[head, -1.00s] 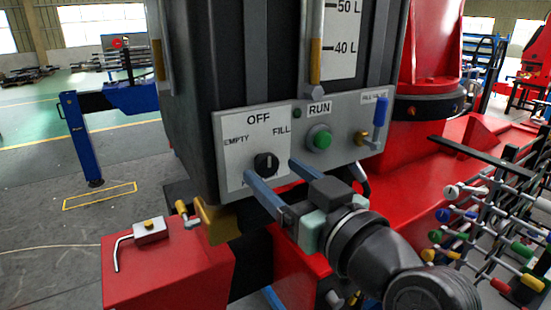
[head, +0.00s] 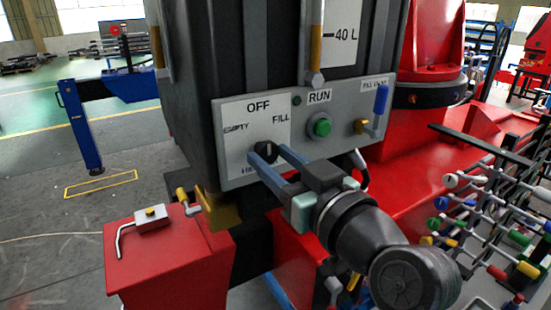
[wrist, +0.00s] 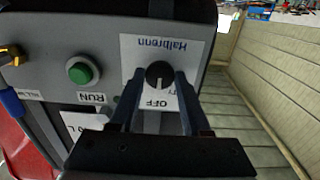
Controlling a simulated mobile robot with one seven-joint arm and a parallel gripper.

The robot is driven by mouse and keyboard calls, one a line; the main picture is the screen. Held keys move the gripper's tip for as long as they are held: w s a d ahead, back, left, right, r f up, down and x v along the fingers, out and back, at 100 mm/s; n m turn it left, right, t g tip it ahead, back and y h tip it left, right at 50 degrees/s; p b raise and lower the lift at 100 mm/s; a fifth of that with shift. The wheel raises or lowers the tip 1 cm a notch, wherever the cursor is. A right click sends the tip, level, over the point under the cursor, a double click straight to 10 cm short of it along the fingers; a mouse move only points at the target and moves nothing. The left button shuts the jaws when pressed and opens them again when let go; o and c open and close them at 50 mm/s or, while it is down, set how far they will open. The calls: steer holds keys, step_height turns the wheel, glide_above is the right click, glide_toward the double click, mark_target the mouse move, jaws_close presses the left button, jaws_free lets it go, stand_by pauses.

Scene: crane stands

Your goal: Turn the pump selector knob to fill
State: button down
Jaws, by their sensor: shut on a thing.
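The pump selector knob (head: 265,149) is a small black knob on the white label plate (head: 238,112), marked OFF at the top, EMPTY at the left and FILL at the right. In the wrist view the picture is upside down; the knob (wrist: 158,74) shows a pale pointer line towards OFF. My gripper (head: 265,154) has its two blue fingers on either side of the knob and is shut on it. In the wrist view my gripper (wrist: 158,82) also straddles the knob. The fingers partly cover the label, including the FILL word in the wrist view.
A green RUN button (head: 319,125) and a blue-handled valve (head: 381,100) sit right of the knob on the same grey panel. A red block with a small lever box (head: 150,217) stands lower left. A rack of coloured handles (head: 490,215) is at the right.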

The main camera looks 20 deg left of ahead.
steer(key=shift+m, duration=0.3)
steer(key=m+p, duration=0.2)
steer(key=m, duration=0.2)
steer(key=shift+r, duration=0.1)
steer(key=shift+m+p, duration=0.95)
steer(key=shift+m, duration=1.15)
steer(key=shift+c, duration=1.9)
jaws_free()
